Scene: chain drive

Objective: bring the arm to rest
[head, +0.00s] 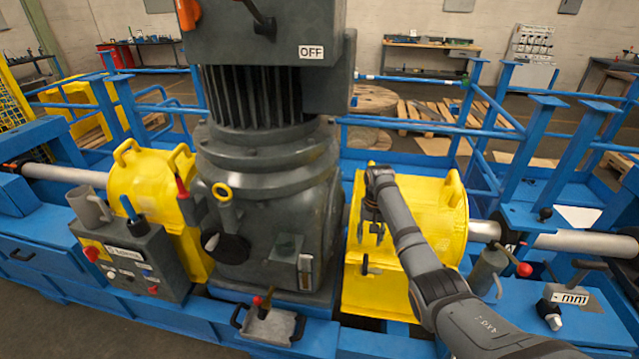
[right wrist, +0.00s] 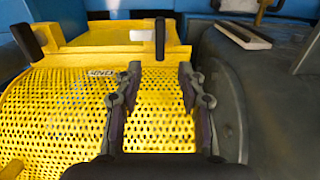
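My right arm (head: 412,240) reaches in from the lower right of the head view. Its gripper (head: 370,205) is in front of the right yellow guard (head: 435,205), close to the grey motor housing. In the right wrist view the two fingers of this gripper (right wrist: 159,72) stand apart with nothing between them. The perforated yellow guard (right wrist: 60,105) lies behind them; I cannot tell whether they touch it. My left arm and gripper are not in view.
The grey motor (head: 265,150) with an OFF label stands left of my right gripper. A left yellow guard (head: 140,185), a control box (head: 135,260) and a small lever tray (head: 268,325) are near. Blue rails (head: 410,125) run behind, and a shaft (head: 580,243) runs right.

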